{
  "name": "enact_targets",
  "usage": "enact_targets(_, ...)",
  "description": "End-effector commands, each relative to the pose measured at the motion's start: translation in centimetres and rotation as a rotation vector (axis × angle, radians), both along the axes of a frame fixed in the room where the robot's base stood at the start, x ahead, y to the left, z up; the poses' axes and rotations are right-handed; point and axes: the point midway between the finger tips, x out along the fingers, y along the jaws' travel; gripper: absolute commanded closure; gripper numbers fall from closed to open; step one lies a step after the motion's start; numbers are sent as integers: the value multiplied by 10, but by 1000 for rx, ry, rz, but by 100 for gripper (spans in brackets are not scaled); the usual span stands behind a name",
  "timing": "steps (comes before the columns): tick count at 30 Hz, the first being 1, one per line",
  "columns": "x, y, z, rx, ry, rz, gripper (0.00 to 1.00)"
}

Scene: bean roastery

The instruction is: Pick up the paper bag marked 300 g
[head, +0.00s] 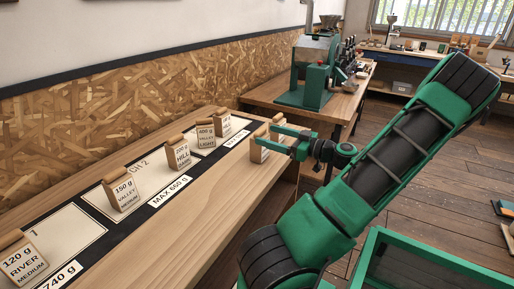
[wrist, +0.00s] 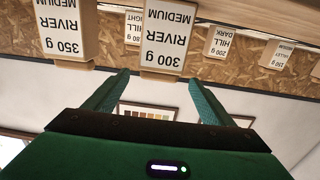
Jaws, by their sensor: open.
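The fingers are open and empty, and I cannot tell how far the tips are from the bag. In the head view a bag (head: 257,153) stands at the front edge of the bench by my gripper (head: 272,141). It looks like the same bag, but its label is unreadable there and partly hidden by the fingers.
A 350 g River Medium bag (wrist: 65,35) stands close beside it. Several other bags, such as 150 g Valley (head: 124,194) and 120 g River (head: 25,262), stand along the bench (head: 190,222). A green roaster (head: 314,85) stands beyond; a green-framed bin (head: 430,262) is at lower right.

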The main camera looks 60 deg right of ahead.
Motion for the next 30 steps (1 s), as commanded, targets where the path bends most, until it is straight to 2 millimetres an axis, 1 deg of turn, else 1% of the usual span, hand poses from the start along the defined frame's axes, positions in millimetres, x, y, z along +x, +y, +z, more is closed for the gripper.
enact_targets(6, 30, 2, -5, 1, -3, 5, 23)
enact_targets(10, 44, 3, -5, 0, -2, 4, 23)
enact_targets(13, 49, 3, -6, 0, 0, 3, 23)
enact_targets(19, 49, 3, -5, 0, 0, 2, 23)
enact_targets(20, 49, 3, -5, 0, 0, 2, 26)
enact_targets(21, 49, 3, -5, 0, 0, 2, 35)
enact_targets(23, 49, 3, -5, 0, 0, 2, 50)
enact_targets(24, 49, 3, -5, 0, 0, 2, 59)
enact_targets(26, 49, 3, -5, 0, 0, 2, 74)
enact_targets(27, 49, 3, -5, 0, 0, 2, 83)
enact_targets(28, 49, 3, -5, 0, 0, 2, 90)
enact_targets(30, 49, 2, -5, 0, -1, 2, 92)
